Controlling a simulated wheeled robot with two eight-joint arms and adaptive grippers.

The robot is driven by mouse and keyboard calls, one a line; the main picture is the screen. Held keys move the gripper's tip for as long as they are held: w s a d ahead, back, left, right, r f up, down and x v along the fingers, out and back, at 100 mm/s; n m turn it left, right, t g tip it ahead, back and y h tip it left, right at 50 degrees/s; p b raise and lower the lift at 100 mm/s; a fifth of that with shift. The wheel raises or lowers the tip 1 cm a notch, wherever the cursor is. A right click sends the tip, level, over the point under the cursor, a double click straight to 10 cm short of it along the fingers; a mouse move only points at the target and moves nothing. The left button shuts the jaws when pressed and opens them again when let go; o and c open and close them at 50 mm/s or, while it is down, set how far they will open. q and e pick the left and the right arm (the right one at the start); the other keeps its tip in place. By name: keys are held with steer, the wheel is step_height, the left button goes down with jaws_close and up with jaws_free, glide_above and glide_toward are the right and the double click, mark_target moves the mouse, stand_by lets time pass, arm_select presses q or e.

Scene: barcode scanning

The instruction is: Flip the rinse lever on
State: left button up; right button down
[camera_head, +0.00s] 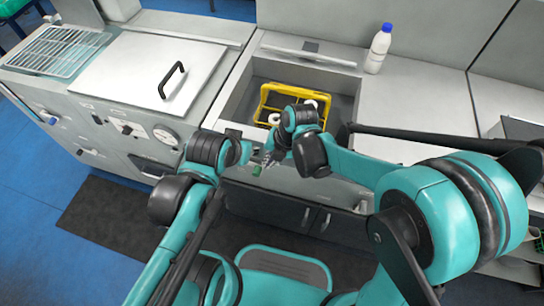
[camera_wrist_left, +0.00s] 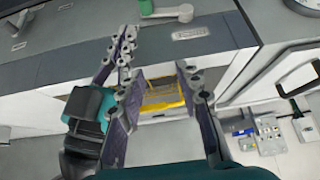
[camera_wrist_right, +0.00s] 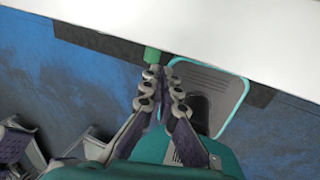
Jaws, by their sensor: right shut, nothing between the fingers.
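The rinse lever shows as a green-ended handle (camera_head: 257,170) on the front of the sink unit in the head view. In the left wrist view its green end (camera_wrist_left: 146,7) and grey arm (camera_wrist_left: 175,14) show at the top. The green end (camera_wrist_right: 152,54) also shows just past the right fingertips in the right wrist view. My right gripper (camera_wrist_right: 163,78) is shut and empty, with its tips close to the green end. I cannot tell whether they touch it. My left gripper (camera_wrist_left: 158,73) is open and empty, close to the right gripper and facing the sink unit.
A yellow rack (camera_head: 272,93) holding pale items sits in the sink basin (camera_head: 236,103). A bottle with a blue cap (camera_head: 378,50) stands on the right counter. A lidded unit (camera_head: 140,72) with a gauge (camera_head: 165,134) is at left. My two arms are close together at the sink front.

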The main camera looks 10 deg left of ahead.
steer(key=v, duration=0.6)
steer(key=shift+r, duration=0.1)
